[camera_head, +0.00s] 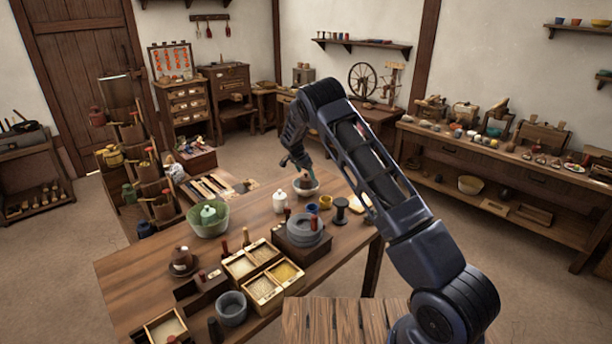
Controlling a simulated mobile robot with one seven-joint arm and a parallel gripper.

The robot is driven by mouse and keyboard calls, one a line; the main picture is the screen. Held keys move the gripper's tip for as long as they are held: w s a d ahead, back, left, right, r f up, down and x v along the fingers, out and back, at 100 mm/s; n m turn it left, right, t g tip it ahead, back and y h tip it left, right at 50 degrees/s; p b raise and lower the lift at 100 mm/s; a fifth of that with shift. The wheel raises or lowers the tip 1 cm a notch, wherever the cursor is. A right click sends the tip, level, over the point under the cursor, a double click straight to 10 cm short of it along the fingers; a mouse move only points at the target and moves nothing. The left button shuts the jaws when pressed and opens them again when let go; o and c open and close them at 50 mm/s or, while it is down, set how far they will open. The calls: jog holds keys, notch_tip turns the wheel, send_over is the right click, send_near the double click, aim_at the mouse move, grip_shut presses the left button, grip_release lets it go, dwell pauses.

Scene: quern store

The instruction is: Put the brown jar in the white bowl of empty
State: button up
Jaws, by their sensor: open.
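A small white bowl (314,190) stands near the far edge of the wooden table (140,268). A small brown jar-like thing (305,182) sits inside the bowl; its lower part is hidden by the rim. My gripper (289,161) is open, just above and to the left of the bowl, apart from the brown thing as far as I can tell. Its fingers are small and dark here. Another brown, rounded, lidded thing (181,257) stands on a dark saucer at the table's left side.
A white lidded jar (279,202), a blue cup (312,208), a yellow cup (325,202) and a black spool (341,209) stand around the bowl. A green bowl (208,220), grey quern (304,229) and grain boxes (262,270) fill the table's middle.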

jog(key=v, duration=1)
jog(key=s+d+r+n+y, duration=0.1)
jog(key=s+d+r+n, duration=0.1)
jog(key=s+d+r, duration=0.95)
jog(key=s+d+r+n+y, duration=0.1)
jog(key=s+d+r+y, duration=0.1)
jog(key=s+d+r, duration=0.95)
jog(key=s+d+r+n, duration=0.2)
jog(key=s+d+r, duration=0.2)
jog(key=s, duration=0.4)
jog(key=s+d+r+n, duration=0.1)
jog(key=s+d+r, duration=0.2)
jog(key=s+d, duration=0.35)
jog(key=s+d+f+n+t, duration=0.1)
jog(key=s+f+n, duration=0.2)
jog(key=s, duration=1.7)
jog(key=shift+d+f, duration=0.15)
jog(key=shift+f, duration=0.4)
